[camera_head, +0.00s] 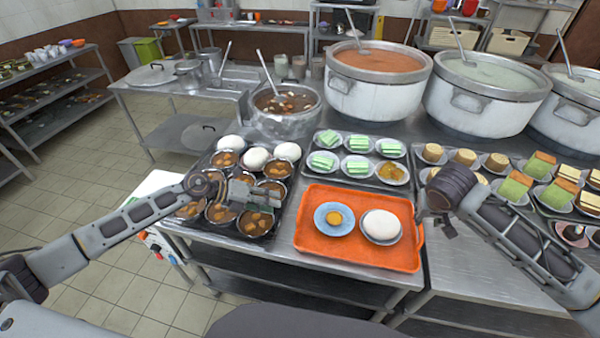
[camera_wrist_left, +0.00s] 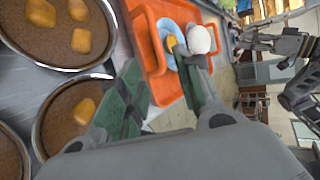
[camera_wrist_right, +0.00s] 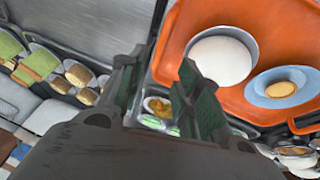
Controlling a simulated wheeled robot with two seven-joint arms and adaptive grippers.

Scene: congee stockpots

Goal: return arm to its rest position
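My left gripper (camera_head: 243,194) hangs over the dark tray of brown stew bowls (camera_head: 219,213), left of the orange tray. In the left wrist view its two fingers (camera_wrist_left: 160,95) are apart with nothing between them. My right gripper (camera_head: 440,222) is at the right edge of the orange tray (camera_head: 340,254). In the right wrist view its fingers (camera_wrist_right: 158,95) are apart and empty. The orange tray holds a blue saucer (camera_head: 322,219) with a small yellow item and a white bun (camera_head: 381,224) on a plate.
Large stockpots (camera_head: 378,88) stand along the back of the counter. A tray of green cakes (camera_head: 357,165) lies behind the orange tray, and more cake plates (camera_head: 515,187) lie at the right. Bare steel counter (camera_head: 460,255) shows right of the orange tray.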

